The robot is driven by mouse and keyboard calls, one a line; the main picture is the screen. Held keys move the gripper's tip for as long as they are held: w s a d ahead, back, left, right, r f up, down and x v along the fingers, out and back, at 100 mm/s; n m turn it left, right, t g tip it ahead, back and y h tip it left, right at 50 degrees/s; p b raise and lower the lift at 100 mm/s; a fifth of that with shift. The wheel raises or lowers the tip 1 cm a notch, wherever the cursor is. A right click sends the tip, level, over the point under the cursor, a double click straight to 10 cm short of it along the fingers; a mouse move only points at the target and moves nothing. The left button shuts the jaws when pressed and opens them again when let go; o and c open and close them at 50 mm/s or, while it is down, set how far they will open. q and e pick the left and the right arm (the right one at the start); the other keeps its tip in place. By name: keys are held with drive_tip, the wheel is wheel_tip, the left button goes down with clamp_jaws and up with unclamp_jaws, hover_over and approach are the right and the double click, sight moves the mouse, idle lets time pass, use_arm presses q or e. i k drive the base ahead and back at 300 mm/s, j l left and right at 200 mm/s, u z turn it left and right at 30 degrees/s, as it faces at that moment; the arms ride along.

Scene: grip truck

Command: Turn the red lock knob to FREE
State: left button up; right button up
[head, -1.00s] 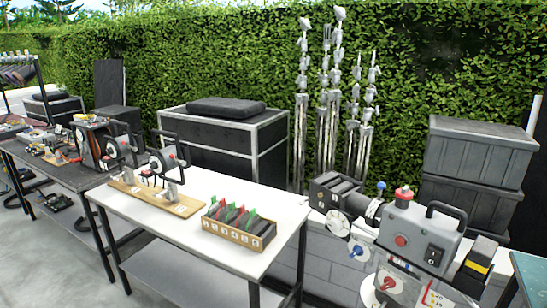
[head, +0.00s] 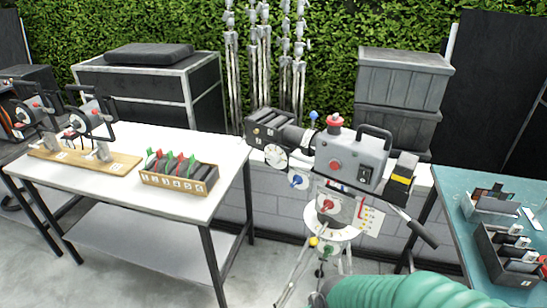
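A grey film camera (head: 352,160) stands on a tripod (head: 300,270) right of the white table. A pan head with a white dial plate sits under the camera. A red knob (head: 327,204) is on this head, beside a white label plate with coloured marks (head: 368,217). The lettering is too small to read, so I cannot tell the knob's setting. Neither gripper shows.
A black pan handle (head: 420,232) sticks out right of the head. A green ribbed sleeve (head: 410,293) crosses the bottom edge. The white table (head: 110,200) holds a filter rack (head: 178,187). A teal table (head: 470,205) with trays stands right. Grey crates (head: 402,78) stand behind.

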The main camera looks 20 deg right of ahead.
sight(327, 204)
drive_tip(key=i+j+z, duration=0.15)
drive_tip(key=j, duration=0.2)
drive_tip(key=i+j+z, duration=0.15)
drive_tip(key=j, duration=0.15)
drive_tip(key=j+z, duration=0.15)
drive_tip(key=j, duration=0.2)
drive_tip(key=j+z, duration=0.15)
drive_tip(key=j, duration=0.15)
